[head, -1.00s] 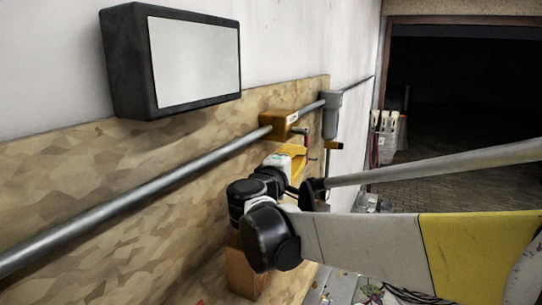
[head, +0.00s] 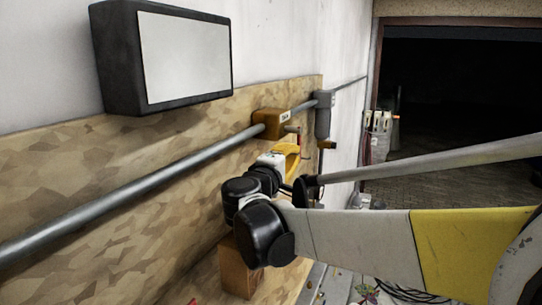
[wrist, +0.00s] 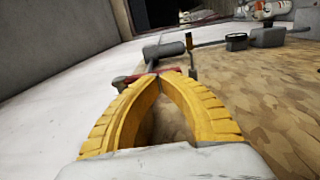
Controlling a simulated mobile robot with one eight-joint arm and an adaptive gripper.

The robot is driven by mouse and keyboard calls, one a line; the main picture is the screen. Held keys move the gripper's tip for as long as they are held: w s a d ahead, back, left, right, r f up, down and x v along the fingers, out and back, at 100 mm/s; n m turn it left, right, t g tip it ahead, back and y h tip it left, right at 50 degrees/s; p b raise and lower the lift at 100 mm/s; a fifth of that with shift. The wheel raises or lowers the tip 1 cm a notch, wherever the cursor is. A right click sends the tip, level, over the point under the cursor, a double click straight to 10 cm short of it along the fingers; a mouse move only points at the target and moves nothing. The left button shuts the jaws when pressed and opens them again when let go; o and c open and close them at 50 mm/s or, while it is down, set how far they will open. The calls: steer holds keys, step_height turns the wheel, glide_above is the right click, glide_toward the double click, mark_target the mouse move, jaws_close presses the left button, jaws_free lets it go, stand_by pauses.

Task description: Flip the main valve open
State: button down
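The red lever (wrist: 126,82) of what looks like the valve lies across just beyond my fingertips in the wrist view. A grey cylinder (wrist: 163,50) is behind it. Only a small red bit (head: 298,139) shows in the head view, near the orange block (head: 272,123) on the pipe. My gripper (wrist: 160,76) has two yellow ribbed fingers whose tips meet, with an empty gap between their curved middles. In the head view my gripper (head: 291,154) is below and right of the orange block. Whether the tips touch the red lever cannot be told.
A metal pipe (head: 150,185) runs along the wooden board (head: 60,180). A grey canister (head: 323,115) hangs farther along it. A dark box with a pale panel (head: 185,58) is above. A wooden block (head: 237,271) is below my arm. A dark doorway (head: 460,90) is at right.

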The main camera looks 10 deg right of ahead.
mark_target(300, 146)
steer(key=shift+w+d+f+b, duration=0.15)
steer(key=shift+w+d+b, duration=0.05)
steer(key=shift+b, duration=0.2)
steer(key=shift+r+b+x, duration=0.2)
steer(key=shift+b+x, duration=0.7)
steer(key=shift+x, duration=0.25)
steer(key=shift+r+b+x, duration=0.2)
steer(key=shift+b+x, duration=0.65)
steer(key=shift+x, duration=0.25)
steer(key=shift+w+d+r, duration=0.15)
steer(key=shift+w+r, duration=0.15)
steer(key=shift+w, duration=0.05)
steer(key=shift+w+d+r, duration=0.1)
